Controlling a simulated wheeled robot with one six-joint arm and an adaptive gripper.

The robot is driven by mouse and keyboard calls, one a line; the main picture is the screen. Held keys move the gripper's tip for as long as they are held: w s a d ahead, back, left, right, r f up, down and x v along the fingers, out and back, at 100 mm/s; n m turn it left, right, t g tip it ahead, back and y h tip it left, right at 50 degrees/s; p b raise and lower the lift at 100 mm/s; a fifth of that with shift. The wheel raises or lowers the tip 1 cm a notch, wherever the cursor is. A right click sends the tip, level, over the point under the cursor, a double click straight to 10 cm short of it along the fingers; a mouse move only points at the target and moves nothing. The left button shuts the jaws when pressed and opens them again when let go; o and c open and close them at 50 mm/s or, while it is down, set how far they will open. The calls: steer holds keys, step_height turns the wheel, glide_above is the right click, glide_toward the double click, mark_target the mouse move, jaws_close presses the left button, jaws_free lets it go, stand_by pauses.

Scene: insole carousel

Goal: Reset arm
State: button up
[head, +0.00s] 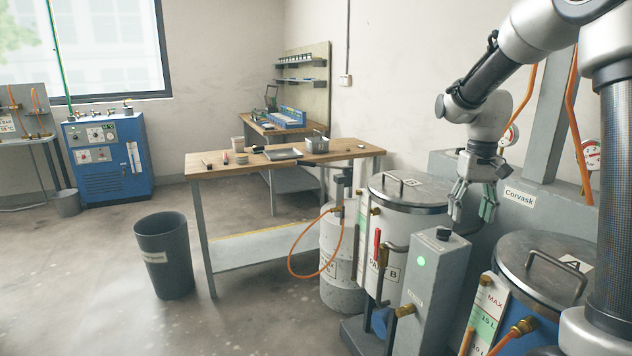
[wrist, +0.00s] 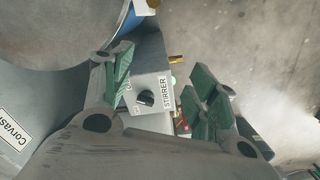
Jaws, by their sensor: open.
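My gripper (head: 474,203) hangs at the right of the head view, pointing down with its green-padded fingers apart and nothing between them. It is above the grey stirrer box (head: 436,277), which carries a lit green button. In the wrist view my gripper (wrist: 160,95) is open, with one finger on each side of the box. The box's top (wrist: 150,90) shows a black knob and a STIRRER label between the fingers. My arm reaches in from the upper right, bent at the elbow.
A lidded Part B tank (head: 405,190) stands left of the gripper, and a blue tank with a grey lid (head: 545,262) stands to the right. A grey Corvask machine (head: 545,200) is behind. A wooden workbench (head: 350,152) and a dark bin (head: 165,255) stand left. Floor is open at lower left.

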steer(key=s+r+t, duration=0.2)
steer(key=s+r, duration=0.1)
steer(key=s, duration=0.9)
steer(key=s+a+r+t, duration=0.1)
steer(key=s+r+t, duration=0.1)
steer(key=s, duration=1.1)
steer(key=shift+a+r+n+t, duration=0.3)
steer(key=shift+r+n, duration=0.1)
steer(key=shift+r, duration=0.45)
